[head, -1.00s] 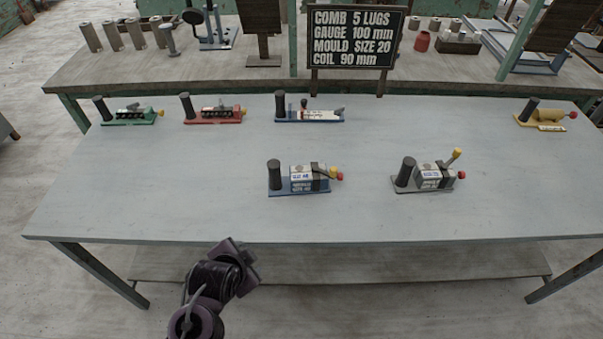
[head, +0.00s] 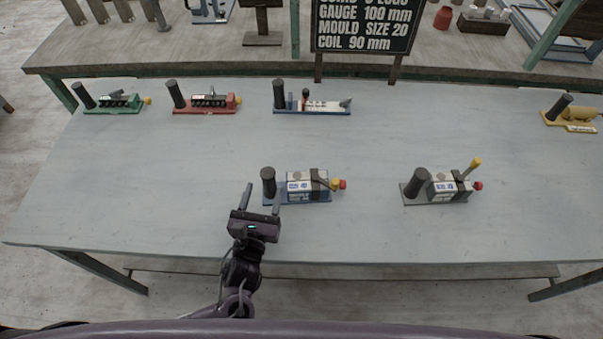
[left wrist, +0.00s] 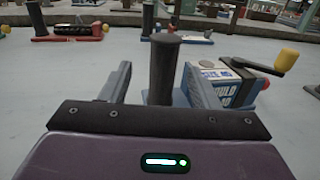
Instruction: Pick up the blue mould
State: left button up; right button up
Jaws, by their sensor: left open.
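The blue mould (head: 307,187) stands near the middle of the table. It has a blue base, a pale labelled block, a black strap, an upright black handle at its left end and yellow and red knobs at its right. It also shows in the left wrist view (left wrist: 228,88). My left gripper (head: 262,192) is open and empty, above the table at the mould's left end. In the left wrist view its fingers (left wrist: 158,84) show on either side of the black handle (left wrist: 163,66); I cannot tell whether they touch it. My right gripper is not in view.
A grey mould (head: 447,186) stands to the right. Green (head: 113,103), red (head: 207,104) and another blue-based tool (head: 316,105) stand along the back, and a yellow one (head: 570,115) at the far right. A black sign (head: 365,25) stands behind. The table's (head: 150,200) front left is clear.

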aim_at(267, 184)
pick_arm(q)
jog(key=shift+w+d+r+p, duration=0.15)
jog(key=shift+w+r, duration=0.05)
jog(key=shift+w, duration=0.4)
jog(key=shift+w+d+r+p, duration=0.1)
jog(key=shift+w+r+p, duration=0.05)
jog(key=shift+w, duration=0.45)
jog(key=w, duration=0.2)
jog(key=shift+w+d+p, duration=0.3)
jog(key=shift+w+p, duration=0.05)
jog(key=shift+w, duration=0.05)
jog(key=shift+w+d+f, duration=0.1)
jog(key=shift+w, duration=0.6)
jog(key=c, duration=0.8)
grip_shut()
jog(key=shift+w, duration=0.1)
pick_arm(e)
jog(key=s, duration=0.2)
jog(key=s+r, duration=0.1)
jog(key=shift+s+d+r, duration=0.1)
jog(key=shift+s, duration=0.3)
